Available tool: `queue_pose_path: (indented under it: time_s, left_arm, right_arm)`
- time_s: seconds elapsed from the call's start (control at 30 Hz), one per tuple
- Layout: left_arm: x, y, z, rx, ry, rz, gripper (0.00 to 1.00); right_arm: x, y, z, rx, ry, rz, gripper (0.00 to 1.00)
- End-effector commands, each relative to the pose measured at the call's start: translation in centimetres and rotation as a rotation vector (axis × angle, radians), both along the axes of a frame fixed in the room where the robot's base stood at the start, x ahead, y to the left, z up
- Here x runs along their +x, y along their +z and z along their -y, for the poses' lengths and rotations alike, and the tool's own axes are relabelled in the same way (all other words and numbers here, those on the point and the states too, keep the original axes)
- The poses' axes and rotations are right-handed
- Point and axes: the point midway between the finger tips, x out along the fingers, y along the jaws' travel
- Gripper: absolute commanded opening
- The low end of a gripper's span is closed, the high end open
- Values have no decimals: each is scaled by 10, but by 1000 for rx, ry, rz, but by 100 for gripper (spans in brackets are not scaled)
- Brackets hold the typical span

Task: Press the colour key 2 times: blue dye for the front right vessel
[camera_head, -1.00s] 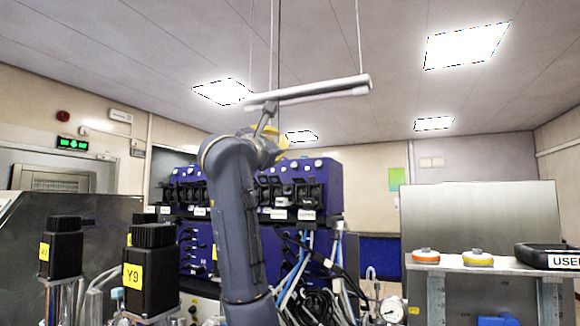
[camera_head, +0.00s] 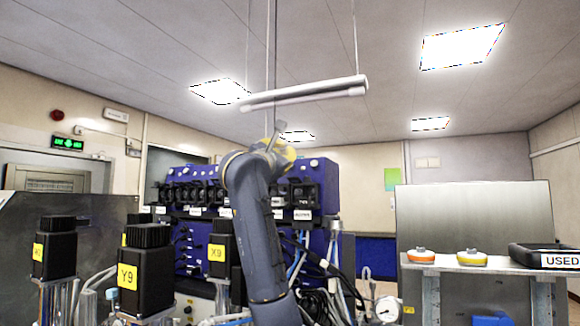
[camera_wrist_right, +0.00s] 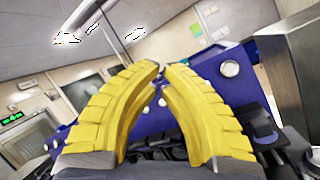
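A blue unit (camera_head: 183,239) with a row of black pump heads and small pale buttons stands behind my right arm in the head view. Its blue casing also shows in the right wrist view (camera_wrist_right: 225,85). Black vessel tops with yellow labels stand at the front left; one reads Y9 (camera_head: 145,268), and another, beside my arm, appears to read X9 (camera_head: 219,250). My right gripper (camera_head: 282,142) is raised in front of the unit's top. In the wrist view its yellow fingertips (camera_wrist_right: 162,71) come together with nothing between them. The colour key cannot be singled out. My left gripper is out of view.
A shelf on the right carries an orange-and-white disc (camera_head: 421,255), a yellow disc (camera_head: 472,257) and a black tray (camera_head: 548,256) marked USED. A metal panel (camera_head: 470,215) stands behind it. Tubes and cables hang below the unit.

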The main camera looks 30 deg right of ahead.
Motion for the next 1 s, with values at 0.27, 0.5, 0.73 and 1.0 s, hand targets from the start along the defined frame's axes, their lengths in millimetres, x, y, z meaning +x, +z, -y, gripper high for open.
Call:
queue_pose_path:
  time_s: [0.27, 0.5, 0.73, 1.0]
  left_arm:
    - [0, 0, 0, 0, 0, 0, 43]
    - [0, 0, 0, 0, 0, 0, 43]
    - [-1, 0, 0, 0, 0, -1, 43]
    - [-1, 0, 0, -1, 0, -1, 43]
  right_arm:
    - [8, -4, 12, 0, 1, 1, 0]
    - [9, -4, 14, 0, 1, 1, 0]
    - [9, -4, 14, 0, 1, 1, 2]
    - [9, -4, 14, 0, 1, 1, 0]
